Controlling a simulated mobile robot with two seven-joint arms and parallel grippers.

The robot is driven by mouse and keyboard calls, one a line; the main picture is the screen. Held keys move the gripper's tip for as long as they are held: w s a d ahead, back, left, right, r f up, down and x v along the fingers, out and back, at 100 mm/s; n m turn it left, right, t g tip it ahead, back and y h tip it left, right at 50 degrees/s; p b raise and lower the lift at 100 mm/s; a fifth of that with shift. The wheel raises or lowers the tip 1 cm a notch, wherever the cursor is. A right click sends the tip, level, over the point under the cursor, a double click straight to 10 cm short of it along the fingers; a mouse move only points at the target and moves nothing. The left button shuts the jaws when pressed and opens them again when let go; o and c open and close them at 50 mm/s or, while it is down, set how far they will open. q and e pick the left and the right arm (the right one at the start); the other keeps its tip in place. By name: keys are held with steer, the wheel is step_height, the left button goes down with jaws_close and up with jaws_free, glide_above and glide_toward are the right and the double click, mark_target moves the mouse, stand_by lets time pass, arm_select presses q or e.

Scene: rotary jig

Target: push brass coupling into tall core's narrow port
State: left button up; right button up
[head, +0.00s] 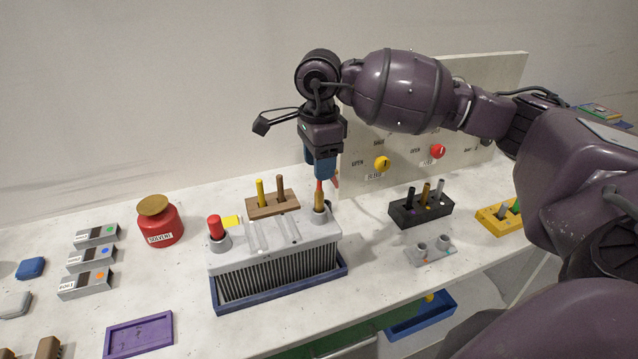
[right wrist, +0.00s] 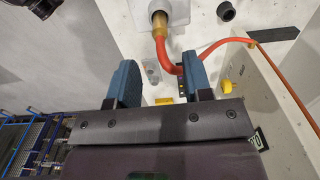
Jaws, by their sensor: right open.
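The tall core (head: 275,262) is a grey finned block standing in a blue tray (head: 285,299). The brass coupling (head: 319,201) stands upright at the port (head: 320,216) on the core's right end. How deep it sits cannot be told. A red hose (head: 319,185) rises from the coupling. The coupling (right wrist: 159,22) and its hose (right wrist: 166,50) also show in the right wrist view. My right gripper (head: 320,178) is just above the coupling, pointing down. Its fingers (right wrist: 162,85) are apart, with the hose passing between and beyond them. My left gripper is out of view.
A red cap (head: 216,227) stands on the core's left port. A wooden peg block (head: 273,205) is behind the core; a black peg block (head: 420,212) is to its right. A red solvent jar (head: 160,221) stands left. A valve panel (head: 440,120) rises behind my right arm.

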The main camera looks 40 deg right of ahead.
steer(key=shift+r, duration=1.85)
